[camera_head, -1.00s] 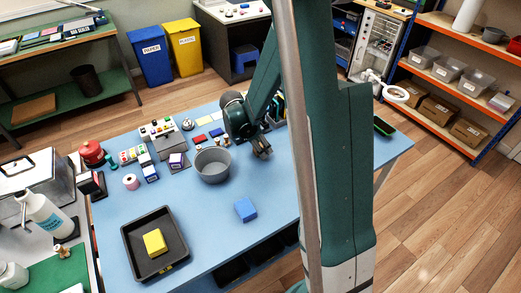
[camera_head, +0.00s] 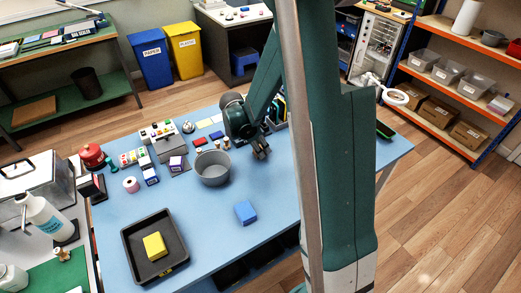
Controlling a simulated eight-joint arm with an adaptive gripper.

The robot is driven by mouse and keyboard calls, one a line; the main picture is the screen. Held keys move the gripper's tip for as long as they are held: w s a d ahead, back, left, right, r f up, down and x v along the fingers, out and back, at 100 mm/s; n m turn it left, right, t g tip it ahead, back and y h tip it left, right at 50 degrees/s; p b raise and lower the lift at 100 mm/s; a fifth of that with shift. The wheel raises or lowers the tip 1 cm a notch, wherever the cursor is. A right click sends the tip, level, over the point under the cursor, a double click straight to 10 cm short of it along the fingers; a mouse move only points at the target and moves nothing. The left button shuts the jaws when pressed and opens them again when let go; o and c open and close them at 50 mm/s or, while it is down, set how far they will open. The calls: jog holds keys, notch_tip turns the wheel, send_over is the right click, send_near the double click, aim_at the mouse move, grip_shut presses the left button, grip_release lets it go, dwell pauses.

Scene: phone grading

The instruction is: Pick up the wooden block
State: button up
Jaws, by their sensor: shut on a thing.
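My gripper (camera_head: 262,153) is over the blue table, right of the grey bowl (camera_head: 213,168), with its fingers pointing down. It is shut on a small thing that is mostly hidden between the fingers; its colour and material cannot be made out. I cannot pick out a wooden block for certain anywhere in this view. The height of the fingertips above the table is hard to judge.
A blue block (camera_head: 245,211) lies near the table's front edge. A yellow block (camera_head: 154,245) lies in a black tray (camera_head: 131,238). Boxes, a pink roll (camera_head: 131,184) and coloured pads crowd the back left. The table (camera_head: 195,215) is clear between bowl and tray.

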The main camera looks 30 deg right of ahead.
jog(key=shift+r+p, duration=0.85)
jog(key=shift+r, duration=3.75)
jog(key=shift+a, duration=0.1)
